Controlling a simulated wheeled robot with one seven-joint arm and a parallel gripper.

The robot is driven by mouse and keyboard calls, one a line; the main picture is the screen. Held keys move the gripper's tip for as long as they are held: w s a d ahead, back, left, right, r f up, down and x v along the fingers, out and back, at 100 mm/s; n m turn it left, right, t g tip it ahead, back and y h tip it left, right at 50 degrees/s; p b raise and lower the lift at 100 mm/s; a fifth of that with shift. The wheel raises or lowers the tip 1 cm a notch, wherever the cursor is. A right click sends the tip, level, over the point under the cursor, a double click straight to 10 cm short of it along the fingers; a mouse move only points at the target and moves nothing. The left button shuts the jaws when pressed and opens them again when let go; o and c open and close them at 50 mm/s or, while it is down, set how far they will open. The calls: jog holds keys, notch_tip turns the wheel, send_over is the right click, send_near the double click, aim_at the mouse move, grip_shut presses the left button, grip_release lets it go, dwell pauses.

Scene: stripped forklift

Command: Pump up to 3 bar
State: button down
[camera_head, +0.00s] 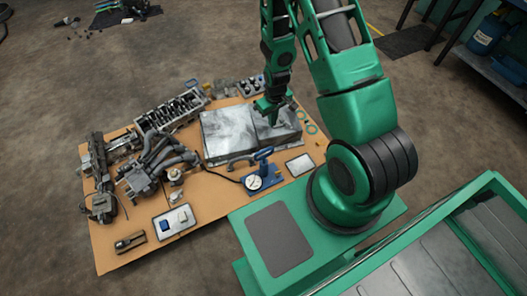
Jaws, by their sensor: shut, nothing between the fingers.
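A small blue pump (262,169) with a round white-faced gauge (254,182) stands on the board, near its right front edge. A dark hose runs from it to the left. The gauge reading is too small to make out. My gripper (272,119) is shut and empty, pointing down over the right part of a grey metal block (225,133), behind the pump and apart from it. Whether the fingertips touch the block cannot be told.
The brown board (220,194) carries engine parts: a cylinder head (172,108), a manifold (162,160) and dark parts at left. A tray with blue pieces (174,222) and an empty white tray (299,164) lie in front. A shelf with blue containers stands at upper right.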

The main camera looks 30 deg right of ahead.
send_near(265, 151)
jog(key=shift+d+n, duration=0.15)
jog(key=shift+n, duration=0.25)
jog(key=shift+w+f, duration=0.1)
jog(key=shift+f, duration=1.6)
jog(key=shift+w+f, duration=0.15)
jog(key=shift+f, duration=1.55)
